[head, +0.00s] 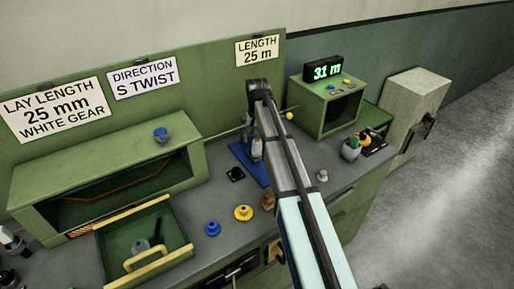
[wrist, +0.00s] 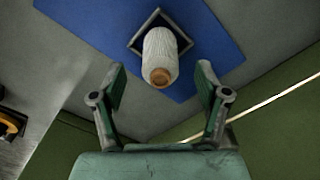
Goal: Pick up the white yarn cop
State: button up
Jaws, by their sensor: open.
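The white yarn cop (wrist: 160,52), with a brown tip, shows in the wrist view over a dark square base on a blue mat (wrist: 85,22). In the head view the cop (head: 257,149) is partly covered by my arm, and the blue mat (head: 243,162) lies on the grey bench. My gripper (wrist: 160,74) is open, one finger on each side of the cop's near end in the picture, with gaps on both sides. Contact is not visible.
An open green drawer (head: 174,238) with a yellow handle is at front left. Blue (head: 212,228) and yellow (head: 243,212) gears lie on the bench. A green box (head: 322,107) with a "31 m" display (head: 323,70) stands right of my arm. A thin rod (wrist: 272,102) crosses the wrist view.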

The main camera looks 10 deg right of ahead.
aim_at(257, 147)
jog(key=shift+f+p, duration=0.95)
jog(key=shift+f, duration=1.5)
jog(key=c, duration=1.3)
